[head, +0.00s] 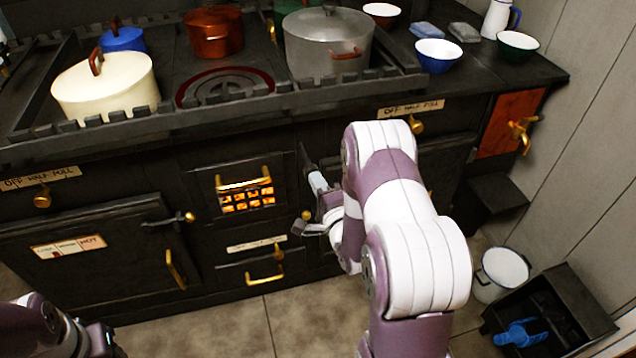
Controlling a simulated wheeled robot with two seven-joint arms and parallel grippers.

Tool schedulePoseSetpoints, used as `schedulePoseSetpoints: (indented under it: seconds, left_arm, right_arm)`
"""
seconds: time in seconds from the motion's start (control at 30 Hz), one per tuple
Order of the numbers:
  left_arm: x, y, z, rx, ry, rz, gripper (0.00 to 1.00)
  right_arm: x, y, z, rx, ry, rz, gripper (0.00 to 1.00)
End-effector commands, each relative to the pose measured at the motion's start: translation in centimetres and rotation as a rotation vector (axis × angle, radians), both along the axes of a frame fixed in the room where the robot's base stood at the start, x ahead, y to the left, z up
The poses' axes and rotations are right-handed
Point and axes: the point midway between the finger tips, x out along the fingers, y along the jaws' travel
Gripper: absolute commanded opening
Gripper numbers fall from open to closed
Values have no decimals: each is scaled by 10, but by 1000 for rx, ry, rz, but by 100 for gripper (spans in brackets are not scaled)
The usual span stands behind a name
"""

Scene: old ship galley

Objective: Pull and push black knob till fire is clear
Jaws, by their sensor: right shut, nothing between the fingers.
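The fire glows orange behind a small barred grate (247,200) in the middle of the black stove front. I cannot clearly pick out a black knob; the stove front right of the grate is partly hidden by my right arm. My right gripper (302,229) is shut and empty, in front of the stove just right of the grate and close to a small brass knob (306,215). I cannot tell whether it touches the stove. Part of my left arm shows in the lower left corner, but its gripper is not visible.
A cream pot (106,90), a copper pot (214,32) and a grey pot (327,45) stand on the railed stove top (200,118). A brass tap (521,130) projects at right. A white bucket (500,270) and black coal box (560,310) stand on the floor.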

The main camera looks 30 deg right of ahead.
Motion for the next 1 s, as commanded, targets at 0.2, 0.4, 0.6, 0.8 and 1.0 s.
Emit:
schedulePoseSetpoints:
  seconds: [0.2, 0.4, 0.6, 0.8, 1.0]
  left_arm:
    - [0, 0, -4, 0, 0, 0, 43]
    - [0, 0, -12, 0, 0, 0, 43]
    - [0, 0, -14, 0, 0, 0, 43]
    - [0, 0, -13, 0, 0, 0, 43]
    - [0, 0, -13, 0, 0, 0, 43]
  right_arm:
    - [18, -4, -1, -1, -3, 1, 0]
    - [58, -14, -2, -1, -3, 1, 0]
    - [73, -18, 1, 0, -2, 0, 0]
    - [74, -18, 3, -2, -7, 0, 0]
    - [76, -18, 4, -3, -11, 0, 0]
